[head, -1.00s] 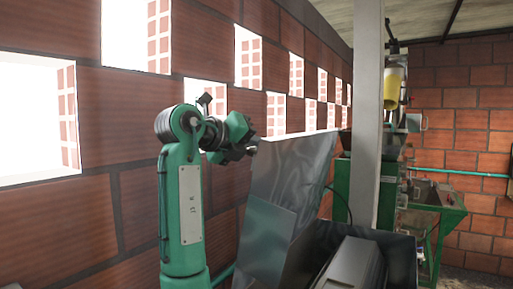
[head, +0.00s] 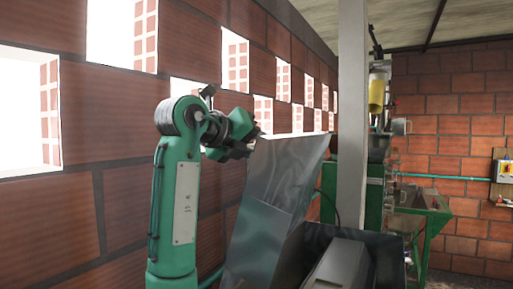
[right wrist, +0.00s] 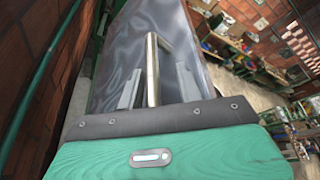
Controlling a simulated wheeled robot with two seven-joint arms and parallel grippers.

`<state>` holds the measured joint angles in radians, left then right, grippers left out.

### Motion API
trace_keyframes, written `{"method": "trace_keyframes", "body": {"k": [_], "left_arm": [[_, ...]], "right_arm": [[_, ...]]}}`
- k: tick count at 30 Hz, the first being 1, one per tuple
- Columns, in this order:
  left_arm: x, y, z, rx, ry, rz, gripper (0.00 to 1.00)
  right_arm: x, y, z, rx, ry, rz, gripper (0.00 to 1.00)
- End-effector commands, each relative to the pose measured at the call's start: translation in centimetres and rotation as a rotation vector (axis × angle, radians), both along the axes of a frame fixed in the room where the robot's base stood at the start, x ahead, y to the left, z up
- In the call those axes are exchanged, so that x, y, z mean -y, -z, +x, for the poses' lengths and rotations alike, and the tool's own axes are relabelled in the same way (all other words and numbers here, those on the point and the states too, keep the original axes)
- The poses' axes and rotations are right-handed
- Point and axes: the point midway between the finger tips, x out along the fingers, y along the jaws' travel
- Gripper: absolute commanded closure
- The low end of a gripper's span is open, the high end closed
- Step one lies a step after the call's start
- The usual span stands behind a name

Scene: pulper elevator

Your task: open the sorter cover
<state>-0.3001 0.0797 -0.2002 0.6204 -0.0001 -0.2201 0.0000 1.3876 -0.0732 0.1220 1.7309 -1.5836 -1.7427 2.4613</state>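The sorter cover (head: 285,190) is a grey metal sheet, steeply tilted up beside the wall in the head view. It also fills the upper middle of the right wrist view (right wrist: 125,50). A metal bar handle (right wrist: 152,72) stands out from it. My right gripper (right wrist: 158,88) has its two grey fingers apart, one on each side of the bar, with a visible gap on the bar's right. In the head view a green arm of mine reaches the cover's upper left edge, its gripper (head: 243,145) partly hidden there; it appears to be the right one. My left gripper is not seen.
A brick wall (head: 80,120) with bright openings runs close along the left. A grey post (head: 351,120) stands right of the cover. The dark metal box (head: 375,255) lies below it. Green machinery (head: 420,205) stands behind, and the floor at far right looks clear.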

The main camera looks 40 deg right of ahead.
Motion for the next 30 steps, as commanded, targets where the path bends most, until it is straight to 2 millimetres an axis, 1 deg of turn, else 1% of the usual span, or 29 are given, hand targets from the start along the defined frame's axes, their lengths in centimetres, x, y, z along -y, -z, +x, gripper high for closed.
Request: {"method": "trace_keyframes", "body": {"k": [7,11,14,18,24,27,30], "left_arm": [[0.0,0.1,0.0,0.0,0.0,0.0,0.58],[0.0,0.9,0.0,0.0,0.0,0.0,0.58],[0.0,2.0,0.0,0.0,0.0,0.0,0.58],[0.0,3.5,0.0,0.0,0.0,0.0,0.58],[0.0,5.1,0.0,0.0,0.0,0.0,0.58],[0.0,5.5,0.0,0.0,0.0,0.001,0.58],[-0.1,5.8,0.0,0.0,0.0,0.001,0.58]], "right_arm": [[-0.1,0.0,0.0,0.001,0.001,0.001,0.64],[-1.2,-0.1,0.0,0.002,0.0,0.001,0.64],[-2.9,-0.4,-0.1,0.003,-0.001,-0.001,0.64],[-6.1,-1.4,-0.2,0.003,-0.002,-0.002,0.64],[-10.2,-2.9,-0.3,0.0,-0.001,0.0,0.64],[-11.6,-3.4,-0.3,0.0,-0.001,0.0,0.64],[-12.6,-3.8,-0.3,0.0,0.0,0.0,0.64]]}}
